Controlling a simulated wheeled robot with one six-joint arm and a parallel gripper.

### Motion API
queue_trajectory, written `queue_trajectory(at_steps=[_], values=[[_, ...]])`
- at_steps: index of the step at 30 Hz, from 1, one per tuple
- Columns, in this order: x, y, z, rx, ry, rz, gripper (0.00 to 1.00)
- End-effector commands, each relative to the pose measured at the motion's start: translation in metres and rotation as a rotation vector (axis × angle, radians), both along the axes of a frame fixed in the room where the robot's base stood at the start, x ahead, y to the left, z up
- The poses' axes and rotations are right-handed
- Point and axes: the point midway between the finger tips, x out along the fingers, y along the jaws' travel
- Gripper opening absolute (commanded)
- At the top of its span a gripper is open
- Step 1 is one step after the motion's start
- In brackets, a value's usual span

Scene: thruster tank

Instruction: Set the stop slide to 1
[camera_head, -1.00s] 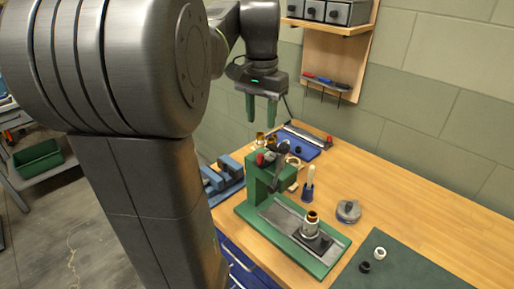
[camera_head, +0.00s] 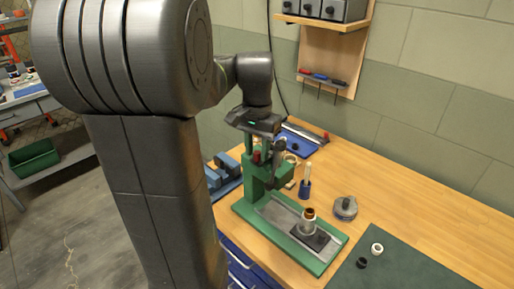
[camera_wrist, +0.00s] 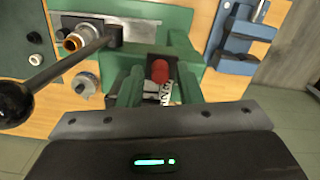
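The green press (camera_head: 252,185) stands on the wooden bench. A red knob (camera_head: 256,157) sits at the top of its column and also shows in the wrist view (camera_wrist: 160,71); I take it for the stop slide's knob. A white strip with dark marks (camera_wrist: 165,94) lies just below it, too small to read and partly hidden. My gripper (camera_wrist: 159,78) is over the column top, its green fingers apart on either side of the red knob. I cannot tell whether they touch it. In the head view my gripper (camera_head: 257,147) partly hides the column top.
The press's dark lever with a ball end (camera_wrist: 14,101) reaches out close to my gripper's left. A brass-topped part (camera_head: 308,221) stands on the press base. A blue holder (camera_head: 305,190), a round metal part (camera_head: 345,208) and a green mat (camera_head: 400,265) lie right.

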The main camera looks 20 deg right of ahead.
Motion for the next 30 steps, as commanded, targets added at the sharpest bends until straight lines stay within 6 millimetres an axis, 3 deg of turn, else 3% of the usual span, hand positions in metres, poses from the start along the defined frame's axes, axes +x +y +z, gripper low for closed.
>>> queue_trajectory(at_steps=[1, 4, 5, 12, 21, 29, 30], values=[[0.000, 0.000, 0.000, 0.000, 0.000, 0.000, 0.22], [0.000, 0.000, 0.000, 0.000, 0.000, 0.000, 0.02], [0.000, 0.000, 0.000, 0.000, 0.000, 0.000, 0.00], [-0.001, 0.003, 0.001, 0.000, 0.000, 0.001, 0.00], [-0.015, 0.037, 0.001, 0.001, -0.001, 0.002, 0.00], [-0.016, 0.038, 0.000, 0.002, 0.002, 0.000, 0.00], [-0.015, 0.038, 0.000, 0.002, 0.002, 0.000, 0.25]])
